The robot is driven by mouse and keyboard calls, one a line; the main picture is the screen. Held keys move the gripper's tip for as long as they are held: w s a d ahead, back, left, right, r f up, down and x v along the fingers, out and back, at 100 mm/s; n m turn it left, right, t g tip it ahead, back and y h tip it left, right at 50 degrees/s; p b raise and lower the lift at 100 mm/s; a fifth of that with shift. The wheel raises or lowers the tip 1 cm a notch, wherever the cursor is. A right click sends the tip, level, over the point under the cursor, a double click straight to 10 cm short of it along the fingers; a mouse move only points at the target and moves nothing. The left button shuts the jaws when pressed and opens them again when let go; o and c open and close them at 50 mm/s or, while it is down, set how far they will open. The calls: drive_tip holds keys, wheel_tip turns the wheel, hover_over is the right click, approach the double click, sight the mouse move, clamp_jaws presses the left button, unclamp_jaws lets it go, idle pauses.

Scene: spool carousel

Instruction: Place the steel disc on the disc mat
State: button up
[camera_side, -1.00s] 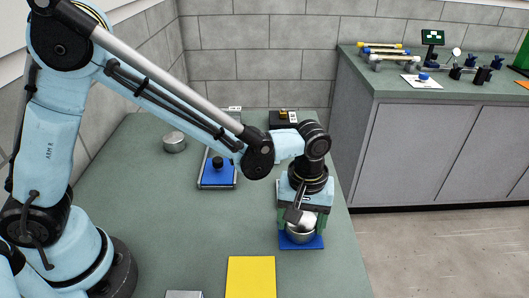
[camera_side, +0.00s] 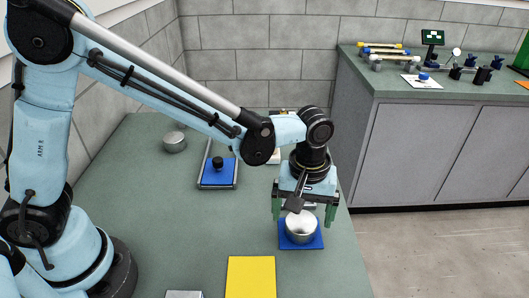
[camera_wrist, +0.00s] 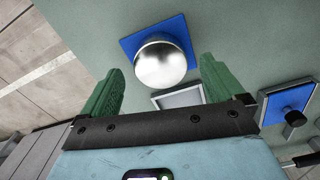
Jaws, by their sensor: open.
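The steel disc (camera_side: 300,228), a shiny round silver piece, rests on a blue square mat (camera_side: 316,241) near the right edge of the table. In the wrist view the disc (camera_wrist: 160,62) lies on the mat (camera_wrist: 130,45), towards one side of it, with a mat corner showing past it. My gripper (camera_side: 303,221) is open above the disc, its green fingers spread wide to either side. In the wrist view the fingers (camera_wrist: 161,70) stand clear of the disc, with nothing between them held. The mat's far part is hidden behind my gripper in the side view.
A yellow square (camera_side: 251,277) lies at the front. A blue pad with a black knob (camera_side: 218,164) sits in a grey frame further back. A silver cylinder (camera_side: 174,142) stands back left. Grey cabinets (camera_side: 420,150) stand right. The table's middle is clear.

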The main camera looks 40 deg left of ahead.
sight(301, 221)
wheel_tip(301, 221, up, 9)
drive_tip(key=s+a+m+t, duration=0.3)
drive_tip(key=a, duration=0.6)
drive_tip(key=s+a+m+t, duration=0.3)
drive_tip(key=s+a+t, duration=0.1)
drive_tip(key=a, duration=0.6)
drive_tip(key=shift+r+m, duration=0.4)
drive_tip(key=shift+a, duration=0.1)
idle(0.4)
